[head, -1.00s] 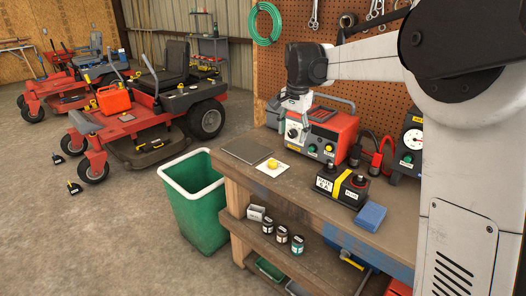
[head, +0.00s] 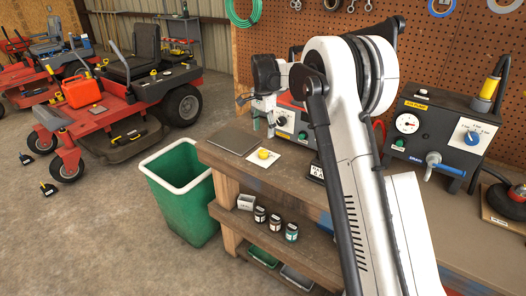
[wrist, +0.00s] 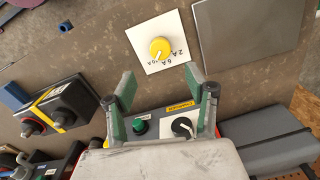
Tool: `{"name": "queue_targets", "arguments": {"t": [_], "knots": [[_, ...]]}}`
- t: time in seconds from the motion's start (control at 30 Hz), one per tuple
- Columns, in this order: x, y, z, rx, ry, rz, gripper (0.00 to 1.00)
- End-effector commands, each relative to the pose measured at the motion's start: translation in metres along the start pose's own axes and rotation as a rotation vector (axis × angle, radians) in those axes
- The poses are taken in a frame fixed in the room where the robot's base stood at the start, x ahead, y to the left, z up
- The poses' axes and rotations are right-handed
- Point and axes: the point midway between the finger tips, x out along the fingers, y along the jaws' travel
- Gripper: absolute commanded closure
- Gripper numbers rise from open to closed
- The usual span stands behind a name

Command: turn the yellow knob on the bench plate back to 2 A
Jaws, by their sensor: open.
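The yellow knob (head: 263,154) sits on a white square plate (head: 277,163) on the workbench. In the wrist view, the yellow knob (wrist: 161,48) is ahead of my fingertips, and the white plate (wrist: 179,27) carries marks that read 2 A, 6 A and apparently 10 A. The knob's pale pointer line appears to point toward the lower left, at the 10 A side. My gripper (wrist: 161,84) is open and empty, its green-grey fingers apart, not touching the knob. In the head view, my gripper (head: 263,122) hangs above the bench, behind the knob.
A red charger with a black dial (wrist: 182,126) and green button (wrist: 139,126) lies below my fingers in the wrist view. A dark flat plate (head: 230,137) lies beside the white plate. A black-and-yellow box (wrist: 57,105) stands nearby. A green bin (head: 182,195) stands left of the bench.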

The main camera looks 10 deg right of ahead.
Motion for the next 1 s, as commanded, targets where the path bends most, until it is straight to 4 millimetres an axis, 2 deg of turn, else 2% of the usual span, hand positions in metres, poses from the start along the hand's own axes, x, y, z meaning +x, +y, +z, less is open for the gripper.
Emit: {"name": "queue_targets", "arguments": {"t": [0.3, 0.5, 0.7, 1.0], "knots": [[0.061, 0.000, 0.000, -0.001, 0.000, 0.000, 0.50], [0.089, 0.000, 0.000, -0.001, 0.000, 0.000, 0.50], [0.102, 0.000, 0.000, -0.001, 0.000, 0.000, 0.50], [0.104, 0.000, 0.000, -0.001, 0.000, 0.000, 0.50]]}}
